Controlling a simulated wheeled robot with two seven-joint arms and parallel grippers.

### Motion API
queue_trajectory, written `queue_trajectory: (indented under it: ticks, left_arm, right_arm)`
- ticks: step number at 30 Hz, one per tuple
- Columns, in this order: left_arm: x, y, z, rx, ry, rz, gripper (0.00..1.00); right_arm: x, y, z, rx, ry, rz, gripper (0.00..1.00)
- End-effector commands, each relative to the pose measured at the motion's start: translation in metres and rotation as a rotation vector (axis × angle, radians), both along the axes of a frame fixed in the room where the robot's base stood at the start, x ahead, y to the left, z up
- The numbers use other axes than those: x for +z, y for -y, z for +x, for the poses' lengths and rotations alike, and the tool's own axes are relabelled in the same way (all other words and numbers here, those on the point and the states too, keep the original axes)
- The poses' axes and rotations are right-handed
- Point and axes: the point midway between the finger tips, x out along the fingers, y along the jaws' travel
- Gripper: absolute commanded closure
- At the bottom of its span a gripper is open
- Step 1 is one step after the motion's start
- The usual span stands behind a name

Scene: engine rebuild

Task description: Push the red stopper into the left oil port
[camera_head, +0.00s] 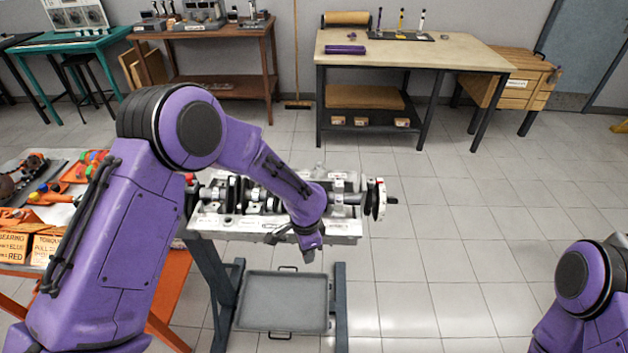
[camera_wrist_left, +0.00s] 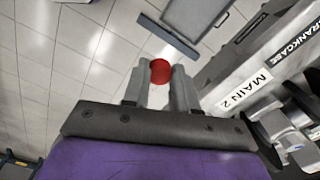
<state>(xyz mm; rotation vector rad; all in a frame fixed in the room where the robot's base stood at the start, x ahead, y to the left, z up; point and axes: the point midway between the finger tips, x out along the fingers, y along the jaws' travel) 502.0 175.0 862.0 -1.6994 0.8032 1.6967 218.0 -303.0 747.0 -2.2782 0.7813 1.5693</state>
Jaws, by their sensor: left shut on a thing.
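The red stopper (camera_wrist_left: 160,70) is between the fingertips of my left gripper (camera_wrist_left: 160,82) in the left wrist view, and the gripper is shut on it. In the head view the left gripper (camera_head: 277,235) is in front of the near side of the engine block (camera_head: 345,230); the stopper cannot be made out there. In the wrist view the block (camera_wrist_left: 228,75), labelled CRANKCASE and MAIN 2, is to the right, apart from the stopper. I cannot make out the left oil port in either view. My right gripper is out of view.
The block carries a crankshaft (camera_head: 345,198) and stands on a dark frame (camera_head: 341,300). A grey tray (camera_head: 285,300) lies below it. A cluttered table (camera_head: 60,212) with orange signs is at the left. The floor to the right is clear.

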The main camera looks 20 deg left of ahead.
Motion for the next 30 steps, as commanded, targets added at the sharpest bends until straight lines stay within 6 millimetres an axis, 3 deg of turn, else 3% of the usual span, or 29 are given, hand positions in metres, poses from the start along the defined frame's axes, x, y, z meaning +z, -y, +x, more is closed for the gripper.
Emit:
queue_trajectory:
  ticks: [1, 3, 12, 15, 22, 30]
  left_arm:
    - [0.025, 0.002, 0.010, -0.136, 0.002, -0.003, 1.00]
    - [0.042, 0.004, 0.023, -0.343, 0.003, -0.002, 1.00]
    - [0.103, 0.007, 0.071, -1.202, 0.008, 0.001, 1.00]
    - [0.115, 0.005, 0.080, -1.392, 0.007, 0.003, 1.00]
    - [0.115, 0.004, 0.085, -1.517, 0.004, 0.003, 1.00]
    - [0.088, 0.004, 0.085, -1.514, 0.005, 0.004, 1.00]
  right_arm:
    - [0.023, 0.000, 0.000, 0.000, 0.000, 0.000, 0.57]
    - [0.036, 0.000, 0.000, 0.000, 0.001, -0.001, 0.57]
    - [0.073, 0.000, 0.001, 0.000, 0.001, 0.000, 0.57]
    - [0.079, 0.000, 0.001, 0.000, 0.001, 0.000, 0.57]
    - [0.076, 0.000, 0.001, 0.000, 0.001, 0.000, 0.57]
    - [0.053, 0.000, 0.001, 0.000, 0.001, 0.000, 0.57]
